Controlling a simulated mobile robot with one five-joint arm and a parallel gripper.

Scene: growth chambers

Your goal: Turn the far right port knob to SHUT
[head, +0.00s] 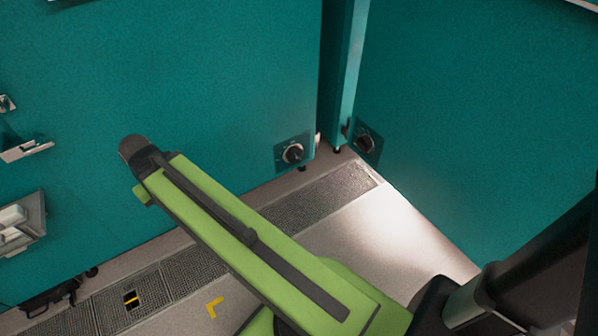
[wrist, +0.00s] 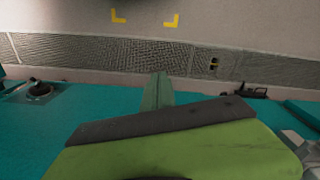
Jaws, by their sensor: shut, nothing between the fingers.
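Two dark round knobs on plates show low by the corner in the head view. The left knob (head: 292,153) is on the left teal panel; the right knob (head: 365,143) is on the right teal panel. I cannot tell which is the far right port knob, and their setting marks are too small to read. A dark knob (wrist: 40,88) on a plate also shows at the left of the wrist view. My gripper (wrist: 160,76) appears shut and empty in the middle of the wrist view, apart from that knob. My gripper is hidden in the head view.
A teal post (head: 343,75) stands in the corner between the panels. A floor grating (head: 320,195) runs along the left panel's foot. A black fitting (head: 50,296) sits low at left. Pale trays (head: 20,225) stick out of the left panel. The floor at right is clear.

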